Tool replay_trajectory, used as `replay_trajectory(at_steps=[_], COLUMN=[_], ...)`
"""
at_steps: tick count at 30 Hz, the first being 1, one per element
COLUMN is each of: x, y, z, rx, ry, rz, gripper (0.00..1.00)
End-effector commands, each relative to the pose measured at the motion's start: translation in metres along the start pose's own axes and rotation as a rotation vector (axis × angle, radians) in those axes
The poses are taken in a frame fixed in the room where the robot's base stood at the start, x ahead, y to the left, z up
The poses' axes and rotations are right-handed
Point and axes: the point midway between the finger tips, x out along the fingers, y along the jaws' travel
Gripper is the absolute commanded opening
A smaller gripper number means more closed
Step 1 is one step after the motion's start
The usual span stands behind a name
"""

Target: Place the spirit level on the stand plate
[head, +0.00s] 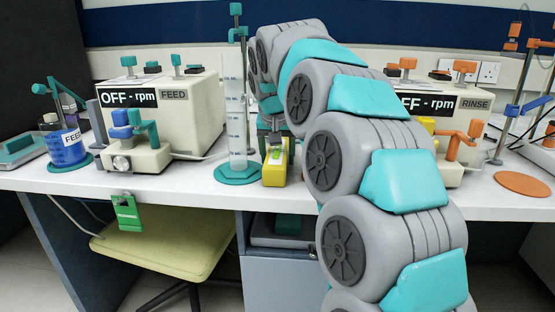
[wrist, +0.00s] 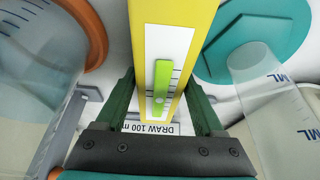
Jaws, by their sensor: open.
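The spirit level (head: 274,176) is a yellow block with a white face and a green vial. It stands on the bench just right of the teal round stand plate (head: 238,174), apart from it. In the wrist view the spirit level (wrist: 206,22) lies between the fingers of my gripper (wrist: 160,92), which is open with one finger on each side. The teal plate (wrist: 265,42) shows at the right there, with a clear cylinder (wrist: 280,98) over part of it. In the head view my gripper (head: 274,139) is at the level's upper end, partly hidden by my arm.
A FEED pump (head: 195,118) stands left and a RINSE pump (head: 448,125) right, partly behind my arm. A graduated cylinder (head: 236,125) rises from the teal plate, close to the level. An orange plate (head: 523,183) lies far right. The bench front edge is near the level.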

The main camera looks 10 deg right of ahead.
Motion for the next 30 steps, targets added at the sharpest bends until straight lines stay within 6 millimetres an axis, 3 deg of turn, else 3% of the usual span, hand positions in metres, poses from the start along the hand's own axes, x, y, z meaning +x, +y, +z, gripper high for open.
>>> replay_trajectory(at_steps=[2,20,30], x=[-0.0001,0.0000,-0.0005], y=[-0.0001,-0.0003,-0.0003], z=[0.0000,0.0001,-0.0002], rx=[0.000,-0.001,-0.001], ry=[0.000,0.000,0.000], rz=[0.000,0.000,0.000], gripper=[0.69,0.01,0.00])
